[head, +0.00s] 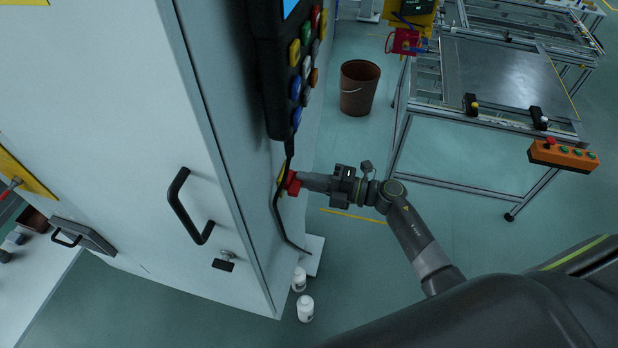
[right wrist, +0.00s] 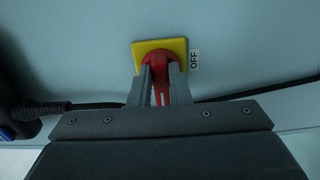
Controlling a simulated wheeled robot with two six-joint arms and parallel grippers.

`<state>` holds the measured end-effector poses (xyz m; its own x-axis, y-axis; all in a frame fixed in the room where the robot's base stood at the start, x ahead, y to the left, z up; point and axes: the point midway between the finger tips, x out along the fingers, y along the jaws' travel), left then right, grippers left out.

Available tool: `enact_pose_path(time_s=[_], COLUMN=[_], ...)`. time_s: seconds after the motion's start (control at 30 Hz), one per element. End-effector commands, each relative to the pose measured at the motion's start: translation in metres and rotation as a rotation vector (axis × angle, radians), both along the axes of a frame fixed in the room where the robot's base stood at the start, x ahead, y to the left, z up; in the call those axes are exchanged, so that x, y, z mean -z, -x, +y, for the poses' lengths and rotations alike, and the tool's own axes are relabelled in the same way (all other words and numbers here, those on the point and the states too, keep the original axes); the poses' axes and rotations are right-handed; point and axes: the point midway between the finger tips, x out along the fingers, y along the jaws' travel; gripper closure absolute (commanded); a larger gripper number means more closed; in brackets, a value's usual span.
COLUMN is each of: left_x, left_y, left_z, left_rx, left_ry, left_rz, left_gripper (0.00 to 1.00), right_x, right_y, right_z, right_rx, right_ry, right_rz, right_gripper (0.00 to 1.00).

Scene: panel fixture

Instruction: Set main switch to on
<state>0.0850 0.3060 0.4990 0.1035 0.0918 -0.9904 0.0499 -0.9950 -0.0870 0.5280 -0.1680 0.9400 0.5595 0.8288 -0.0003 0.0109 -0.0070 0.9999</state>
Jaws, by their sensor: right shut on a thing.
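The main switch is a red rotary handle (right wrist: 155,64) on a yellow square plate (right wrist: 178,45), mounted on the grey cabinet side. In the right wrist view an "OFF" label (right wrist: 194,60) sits just right of the plate. My right gripper (right wrist: 160,84) is shut on the red handle, with one finger on each side of it. In the head view my right gripper (head: 303,181) reaches in from the right to the red handle (head: 292,184), below the hanging control panel. The fingers hide part of the handle. My left gripper is not in view.
The cabinet (head: 110,110) fills the left, with a black door handle (head: 182,205). A button panel (head: 270,90) hangs above the switch, and a dark cable (head: 277,220) runs past it. White bottles (head: 305,309) stand on the floor below. A brown bin (head: 358,88) stands behind.

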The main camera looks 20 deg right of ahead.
Motion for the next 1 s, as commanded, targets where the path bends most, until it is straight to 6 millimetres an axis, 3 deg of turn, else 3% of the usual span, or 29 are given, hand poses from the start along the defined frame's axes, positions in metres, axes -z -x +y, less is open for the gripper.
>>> enact_pose_path(time_s=[0.3, 0.33, 0.5, 1.0], left_x=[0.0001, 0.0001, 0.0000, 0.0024], left_y=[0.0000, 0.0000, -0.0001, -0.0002], left_z=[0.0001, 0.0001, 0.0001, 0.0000], left_rx=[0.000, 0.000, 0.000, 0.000], left_ry=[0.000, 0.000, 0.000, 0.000], left_rz=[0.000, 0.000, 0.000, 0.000], left_gripper=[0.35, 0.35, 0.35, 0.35], right_x=[0.0008, 0.0008, 0.0006, 0.0019], right_y=[0.0002, 0.0002, 0.0002, 0.0032], right_z=[-0.0001, -0.0001, -0.0001, -0.0052], right_rx=[0.001, 0.001, 0.001, 0.001], right_ry=[-0.003, -0.003, -0.002, 0.001], right_rz=[0.005, 0.005, 0.003, 0.002], right_gripper=[1.00, 0.82, 0.62, 0.62])
